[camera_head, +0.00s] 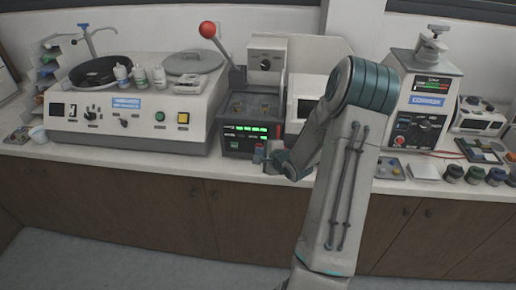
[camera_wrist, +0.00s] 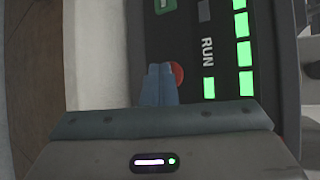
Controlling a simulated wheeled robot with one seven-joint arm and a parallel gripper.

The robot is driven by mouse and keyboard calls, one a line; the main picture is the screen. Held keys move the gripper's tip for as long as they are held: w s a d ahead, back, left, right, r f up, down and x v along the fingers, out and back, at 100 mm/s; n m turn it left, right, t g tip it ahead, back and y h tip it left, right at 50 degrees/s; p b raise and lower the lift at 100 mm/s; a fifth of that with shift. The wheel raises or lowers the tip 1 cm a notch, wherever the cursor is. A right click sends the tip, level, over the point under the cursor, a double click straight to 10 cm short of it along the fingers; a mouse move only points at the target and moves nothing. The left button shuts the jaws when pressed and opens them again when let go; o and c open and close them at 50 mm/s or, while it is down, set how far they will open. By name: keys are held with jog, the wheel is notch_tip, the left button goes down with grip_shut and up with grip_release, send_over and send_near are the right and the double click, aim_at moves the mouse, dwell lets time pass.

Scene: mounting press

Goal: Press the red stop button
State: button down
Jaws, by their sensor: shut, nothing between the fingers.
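The red stop button (camera_wrist: 179,74) shows in the wrist view as a red round edge on the dark front panel, beside the right side of my fingertips. The rest of it is hidden behind the fingers. My gripper (camera_wrist: 160,68) is shut, its two blue fingers together and empty, pointing at the panel. I cannot tell whether the tips touch the button. In the head view my gripper (camera_head: 260,151) is at the lower right of the mounting press's dark front panel (camera_head: 231,152).
A green button (camera_wrist: 164,5) and a lit RUN display (camera_wrist: 243,54) are on the same panel. A red-knobbed lever (camera_head: 208,30) rises above the press. A grinder (camera_head: 125,138) stands to the left, and a machine with a blue label (camera_head: 423,100) to the right.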

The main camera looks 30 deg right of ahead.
jog(key=shift+s+a, duration=0.4)
jog(key=shift+s, duration=0.25)
jog(key=shift+s+a, duration=0.75)
jog(key=shift+s, duration=0.3)
jog(key=shift+s+a, duration=0.7)
jog(key=shift+s, duration=0.3)
